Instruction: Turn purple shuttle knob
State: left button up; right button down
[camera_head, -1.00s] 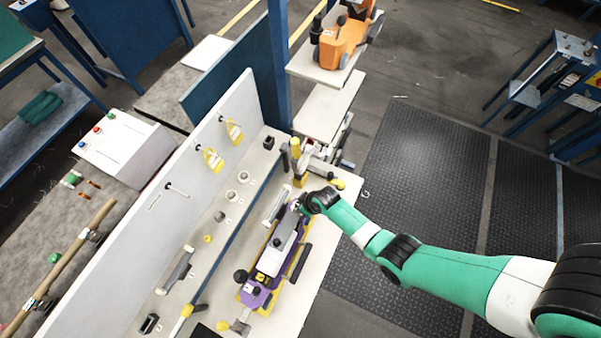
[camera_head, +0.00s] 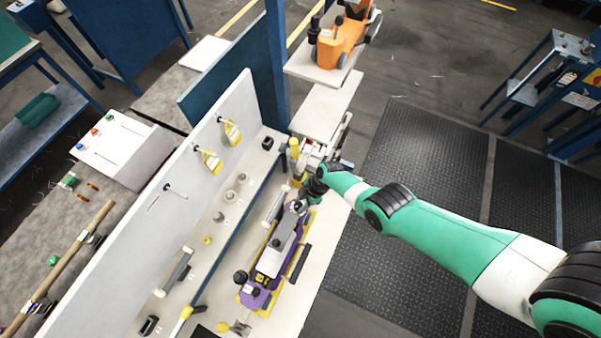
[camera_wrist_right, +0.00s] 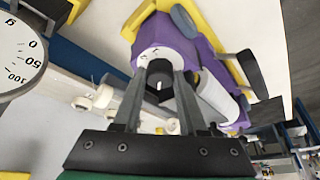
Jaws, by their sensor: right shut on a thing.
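The purple shuttle (camera_head: 256,297) lies in a yellow-edged cradle on the white bench, with a grey-white cylinder along its middle. In the right wrist view its purple end (camera_wrist_right: 172,36) carries a white marked dial face (camera_wrist_right: 160,50) with a black knob (camera_wrist_right: 159,80) on it. My right gripper (camera_wrist_right: 160,76) has its two grey fingers on either side of this knob and is shut on it. In the head view my right gripper (camera_head: 302,205) is at the far end of the shuttle, where the wrist largely hides the knob. My left gripper is not in view.
A white upright panel (camera_head: 150,205) with yellow tags stands left of the shuttle. A yellow post (camera_head: 294,150) stands just beyond my wrist. A round gauge (camera_wrist_right: 18,55) shows at the left of the wrist view. The floor mat (camera_head: 420,170) at right is clear.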

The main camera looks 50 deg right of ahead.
jog(key=shift+w+d+f+n+g+b, duration=0.1)
jog(key=shift+n+g+b, duration=0.15)
jog(key=shift+n+b, duration=0.35)
jog(key=shift+f+n+g+b, duration=0.1)
jog(key=shift+n+g+b, duration=0.15)
jog(key=shift+n+b, duration=0.35)
jog(key=shift+r+y, duration=0.1)
jog(key=shift+y, duration=0.2)
jog(key=c, duration=0.7)
grip_release()
jog(key=shift+c, duration=0.2)
jog(key=shift+r, duration=0.1)
